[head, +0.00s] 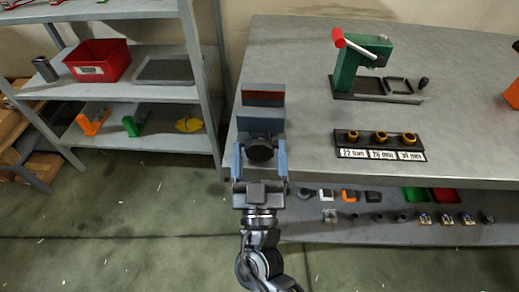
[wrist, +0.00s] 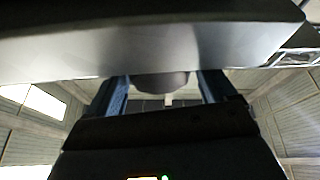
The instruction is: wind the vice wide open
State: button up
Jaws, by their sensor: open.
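The blue-grey vice (head: 263,124) stands at the table's front left edge in the head view, with a red-brown strip (head: 263,97) at its top. A dark round knob (head: 260,153) sticks out from its front. My gripper (head: 259,148) is open, with one blue finger on each side of the knob. Whether the fingers touch it cannot be told. In the wrist view the fingers of my gripper (wrist: 163,86) stand apart, with a grey rounded part, seemingly the knob (wrist: 160,80), between them. The vice's jaw gap is not clear from here.
The grey table (head: 300,110) extends right, holding a green press with a red handle (head: 350,62) and a black rack with several brass-coloured rings (head: 380,143). A lower shelf (head: 390,230) carries small parts. A shelf unit with a red bin (head: 97,58) stands left. Floor is clear in front.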

jog(key=b+v, duration=0.2)
jog(key=v, duration=0.4)
jog(key=shift+s+f, duration=0.15)
jog(key=shift+s, duration=0.2)
jog(key=w+r+m+g+p, duration=0.1)
jog(key=w, duration=0.1)
jog(key=w+m+g+h+p, duration=0.1)
jog(key=w+g, duration=0.1)
jog(key=w, duration=0.1)
jog(key=w+r+g+p, duration=0.1)
jog(key=w, duration=0.1)
jog(key=shift+w+a+r+m, duration=0.2)
jog(key=shift+r+m, duration=0.1)
jog(key=shift+m, duration=0.1)
dwell(0.4)
